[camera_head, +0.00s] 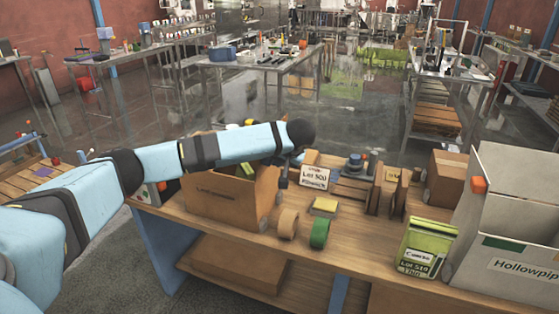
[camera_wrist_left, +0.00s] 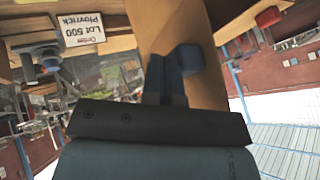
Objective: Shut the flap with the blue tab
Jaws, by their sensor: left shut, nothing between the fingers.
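An open cardboard box (camera_head: 225,204) stands on the wooden bench, its top partly hidden by my left arm. A blue tab (camera_wrist_left: 187,60) sits on a brown cardboard flap (camera_wrist_left: 163,24) in the left wrist view. In the head view, a small blue patch beside the wrist (camera_head: 298,157) may be this tab. My left gripper (camera_head: 282,179) is shut and empty at the box's right side. In the left wrist view its fingers (camera_wrist_left: 165,75) overlap the flap just beside the tab; I cannot tell whether they touch it. My right gripper is not in view.
A white sign reading Lot 500 (camera_head: 314,177), a tan tape roll (camera_head: 287,223) and a green roll (camera_head: 319,233) stand right of the box. A green container (camera_head: 425,250) and a large white box (camera_head: 510,225) stand farther right. The front middle of the bench is clear.

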